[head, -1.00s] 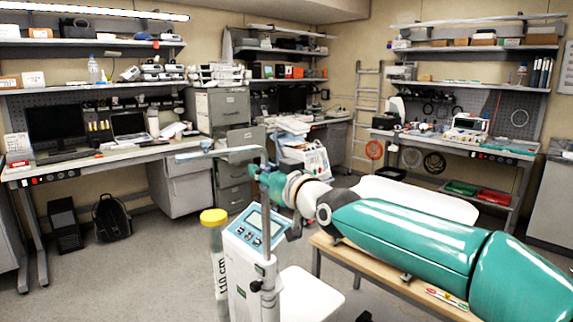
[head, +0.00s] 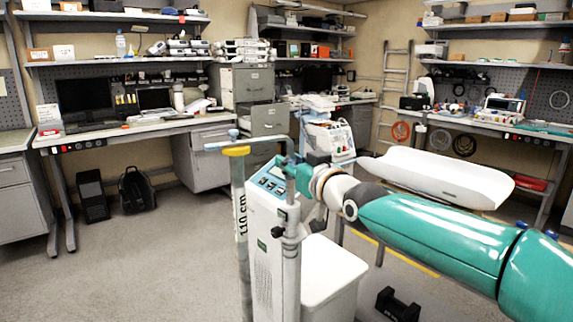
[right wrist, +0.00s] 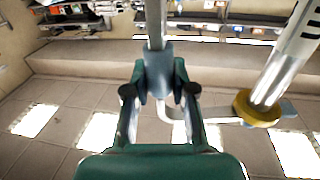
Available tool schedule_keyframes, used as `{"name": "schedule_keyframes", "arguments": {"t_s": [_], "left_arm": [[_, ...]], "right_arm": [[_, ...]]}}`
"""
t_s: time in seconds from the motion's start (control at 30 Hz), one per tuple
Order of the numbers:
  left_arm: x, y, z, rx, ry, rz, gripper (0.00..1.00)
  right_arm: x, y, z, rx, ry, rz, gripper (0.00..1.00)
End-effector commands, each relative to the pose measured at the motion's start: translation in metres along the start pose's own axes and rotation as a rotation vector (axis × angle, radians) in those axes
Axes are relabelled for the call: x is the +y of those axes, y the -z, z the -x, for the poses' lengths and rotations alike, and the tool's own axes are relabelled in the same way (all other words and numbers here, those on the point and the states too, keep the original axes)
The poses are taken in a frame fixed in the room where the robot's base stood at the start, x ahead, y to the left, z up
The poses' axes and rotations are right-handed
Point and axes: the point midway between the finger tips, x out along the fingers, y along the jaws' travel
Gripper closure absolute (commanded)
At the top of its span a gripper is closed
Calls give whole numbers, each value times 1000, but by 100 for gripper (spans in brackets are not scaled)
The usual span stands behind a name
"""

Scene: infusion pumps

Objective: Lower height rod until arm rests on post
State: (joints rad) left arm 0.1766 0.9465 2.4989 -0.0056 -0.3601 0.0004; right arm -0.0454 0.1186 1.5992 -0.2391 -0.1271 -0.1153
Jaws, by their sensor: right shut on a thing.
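The pump stand (head: 268,240) is a white unit with a teal panel, in the middle of the head view. Its height rod (right wrist: 156,25) carries a thin grey arm (head: 262,140) that reaches left. The post (head: 241,215), marked 110 cm, has a yellow cap (head: 237,151) right under the arm's outer part. Arm and cap look touching or nearly so; the right wrist view also shows the arm (right wrist: 205,119) meeting the cap (right wrist: 258,110). My right gripper (head: 292,172) is shut on the rod near its top bend. My left gripper is not in view.
A white seat-like block (head: 332,270) stands right of the pump and a black object (head: 398,304) lies on the floor. A white curved tray (head: 440,175) is behind my right arm. Workbenches (head: 130,128) line the walls.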

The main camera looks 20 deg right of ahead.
Motion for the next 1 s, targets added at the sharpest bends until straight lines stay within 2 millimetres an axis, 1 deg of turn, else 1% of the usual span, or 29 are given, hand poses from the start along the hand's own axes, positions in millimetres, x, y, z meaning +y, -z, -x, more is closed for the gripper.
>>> {"name": "schedule_keyframes", "arguments": {"t_s": [0.03,0.07,0.2,0.23,0.53,0.67,0.77,0.87,1.0], "left_arm": [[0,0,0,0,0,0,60],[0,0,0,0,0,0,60],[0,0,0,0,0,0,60],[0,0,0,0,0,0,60],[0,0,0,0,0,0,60],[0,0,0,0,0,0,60],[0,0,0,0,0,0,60],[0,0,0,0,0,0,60],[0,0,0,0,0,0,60]], "right_arm": [[-1,-5,-1,-13,3,1,95],[-1,-6,-1,-13,3,1,74],[-1,-5,-1,-11,2,0,51],[-1,-4,-1,-10,2,0,49],[-1,-2,0,-5,2,0,49],[-1,-1,8,-4,2,0,49],[-1,-1,21,-4,1,0,49],[-1,-1,40,-4,2,1,49],[-1,-2,69,-5,2,1,49]]}}
